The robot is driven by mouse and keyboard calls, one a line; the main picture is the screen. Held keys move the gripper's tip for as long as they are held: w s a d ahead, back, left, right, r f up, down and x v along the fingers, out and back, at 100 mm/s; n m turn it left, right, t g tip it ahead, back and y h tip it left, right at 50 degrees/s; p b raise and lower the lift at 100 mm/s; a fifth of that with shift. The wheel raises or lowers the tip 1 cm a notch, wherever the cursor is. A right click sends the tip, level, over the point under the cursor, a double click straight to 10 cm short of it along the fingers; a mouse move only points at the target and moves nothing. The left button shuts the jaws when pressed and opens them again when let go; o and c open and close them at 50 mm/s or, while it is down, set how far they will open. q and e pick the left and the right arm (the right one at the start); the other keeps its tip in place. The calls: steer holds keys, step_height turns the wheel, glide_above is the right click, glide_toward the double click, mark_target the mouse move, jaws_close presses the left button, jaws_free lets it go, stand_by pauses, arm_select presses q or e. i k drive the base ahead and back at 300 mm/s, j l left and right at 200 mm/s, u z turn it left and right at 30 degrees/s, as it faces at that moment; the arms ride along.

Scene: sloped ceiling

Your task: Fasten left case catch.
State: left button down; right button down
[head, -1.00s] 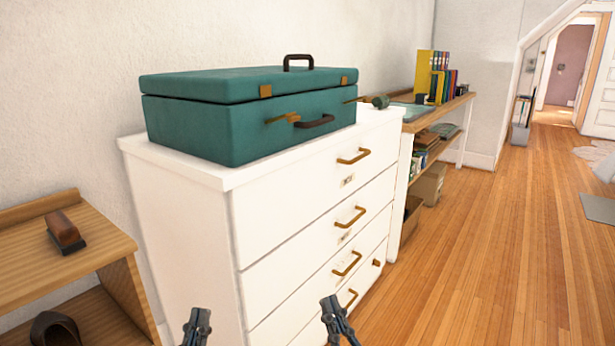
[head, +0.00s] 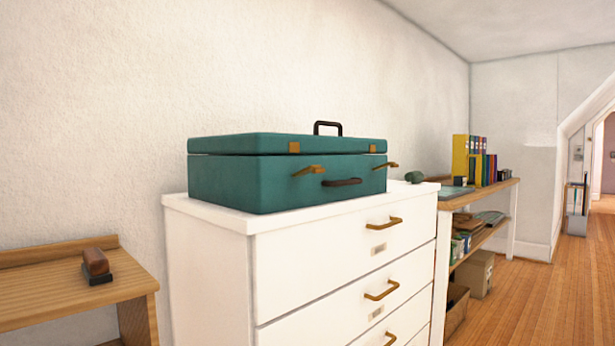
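A teal case (head: 245,185) lies on top of a white chest of drawers, its lid (head: 240,144) down with a thin dark seam below it. The left catch, a brass lever (head: 309,170), sticks out from the front of the case. A brass plate (head: 294,147) sits above it on the lid edge, apart from the lever. The right catch lever (head: 386,165) also sticks out, below a small brass plate (head: 373,148). A dark handle (head: 342,182) is on the front and another (head: 327,128) on the lid. Neither of my grippers is in view.
The white chest of drawers (head: 210,250) has brass pulls on its front. A wooden shelf with a brown brush-like block (head: 97,266) stands at left. A dark green object (head: 414,177) lies right of the case. A desk with binders (head: 460,158) stands beyond; wooden floor is clear at right.

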mark_target(314, 168)
steer(key=i+l+u, duration=0.15)
steer(key=u, duration=0.25)
steer(key=i+l+u, duration=0.1)
steer(key=u, duration=0.25)
steer(key=l+u, duration=0.4)
steer(key=i+j, duration=0.05)
